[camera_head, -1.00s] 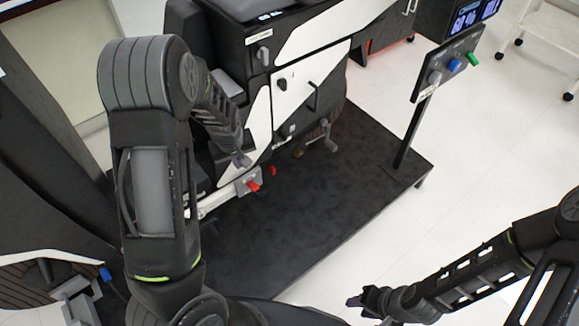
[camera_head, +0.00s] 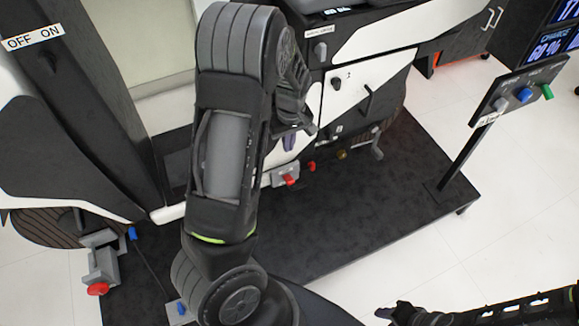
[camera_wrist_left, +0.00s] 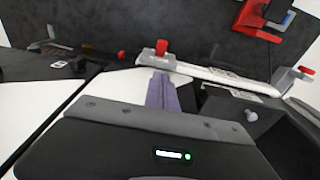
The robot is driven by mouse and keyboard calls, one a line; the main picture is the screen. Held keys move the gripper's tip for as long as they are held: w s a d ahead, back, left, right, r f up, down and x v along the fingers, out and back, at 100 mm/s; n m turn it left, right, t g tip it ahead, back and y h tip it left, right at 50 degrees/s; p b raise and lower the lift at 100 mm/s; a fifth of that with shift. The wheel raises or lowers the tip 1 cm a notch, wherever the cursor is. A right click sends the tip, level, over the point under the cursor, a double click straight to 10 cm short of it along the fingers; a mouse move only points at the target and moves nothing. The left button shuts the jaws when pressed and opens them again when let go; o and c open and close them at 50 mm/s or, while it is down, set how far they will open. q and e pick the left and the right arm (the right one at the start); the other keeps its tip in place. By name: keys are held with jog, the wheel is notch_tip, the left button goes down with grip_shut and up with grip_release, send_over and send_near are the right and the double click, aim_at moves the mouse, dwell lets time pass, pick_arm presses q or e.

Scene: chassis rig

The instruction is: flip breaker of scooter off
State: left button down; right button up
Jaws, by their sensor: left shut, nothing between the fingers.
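The scooter (camera_head: 375,65), black with white panels, stands on a dark platform. An OFF ON label (camera_head: 33,37) is on a black and white part at the far left. I cannot make out a switch lever or its position beside it. My left gripper (camera_head: 290,142) has purple fingers, shut and empty, pointing down in front of the scooter's side, well right of the label. The fingers show as one purple piece in the left wrist view (camera_wrist_left: 162,93), before a white bar with a red knob. My right gripper (camera_head: 392,312) is at the bottom edge, dark and small; its jaws are unclear.
The dark platform (camera_head: 340,215) has bare room at its front. Red knobs (camera_head: 290,180) are near my left gripper. A post with a button panel (camera_head: 518,95) stands at right. A grey clamp (camera_head: 103,265) with red and blue knobs is at lower left.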

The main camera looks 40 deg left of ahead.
pick_arm(q)
jog(key=b, duration=0.2)
send_over(289, 178)
jog(key=a, duration=0.1)
notch_tip(289, 178, down, 10)
jog(key=shift+w+f, duration=0.1)
jog(key=shift+w, duration=0.05)
jog(key=shift+s+d+f, duration=0.15)
jog(key=shift+d+f, duration=0.1)
jog(key=shift+f, duration=0.3)
jog(key=shift+s+d+f, duration=0.1)
jog(key=shift+d+f, duration=0.1)
jog(key=shift+f, duration=0.35)
jog(key=shift+s+d+f, duration=0.1)
jog(key=shift+d+f, duration=0.15)
jog(key=shift+f, duration=0.35)
